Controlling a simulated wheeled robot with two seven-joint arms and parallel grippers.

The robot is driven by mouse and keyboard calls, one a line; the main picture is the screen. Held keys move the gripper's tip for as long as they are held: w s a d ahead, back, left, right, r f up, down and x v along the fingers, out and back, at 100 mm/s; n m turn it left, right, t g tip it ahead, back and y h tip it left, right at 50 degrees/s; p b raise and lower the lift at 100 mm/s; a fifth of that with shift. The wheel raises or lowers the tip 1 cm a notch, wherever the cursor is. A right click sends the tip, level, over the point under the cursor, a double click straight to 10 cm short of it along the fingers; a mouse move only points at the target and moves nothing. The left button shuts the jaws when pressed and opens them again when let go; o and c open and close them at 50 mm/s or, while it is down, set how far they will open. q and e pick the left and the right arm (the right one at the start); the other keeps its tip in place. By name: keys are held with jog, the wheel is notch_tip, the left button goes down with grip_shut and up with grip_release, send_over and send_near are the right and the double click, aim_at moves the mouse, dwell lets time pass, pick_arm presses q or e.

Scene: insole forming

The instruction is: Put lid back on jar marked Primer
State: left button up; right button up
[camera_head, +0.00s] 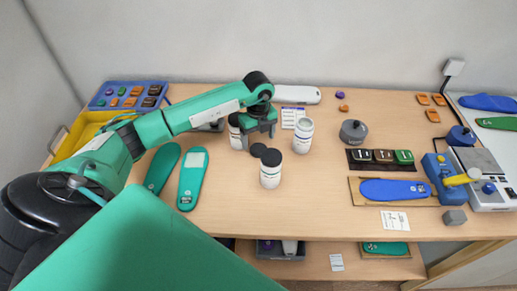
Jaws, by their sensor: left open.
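Three white jars stand mid-table. The right one (303,137) has no lid on and its mouth shows. The front one (270,173) wears a black lid (271,157). The left one (235,134) has a dark top and is partly hidden by my left gripper. The labels are too small to read, so I cannot tell which is marked Primer. My right gripper is not in view.
Two green insoles (190,184) lie left of the jars. A grey knobbed weight (353,132), a stamp rack (383,159) and a blue insole on a board (394,190) are to the right. A white case (297,95) lies behind. The front middle table is clear.

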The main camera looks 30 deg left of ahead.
aim_at(259, 150)
pick_arm(q)
jog(key=f, duration=0.1)
jog(key=f+p, duration=0.1)
jog(key=f, duration=0.1)
jog(key=f+p, duration=0.1)
jog(key=shift+w+f, duration=0.3)
jog(key=shift+w, duration=0.05)
jog(key=shift+f, duration=0.3)
jog(key=c, duration=1)
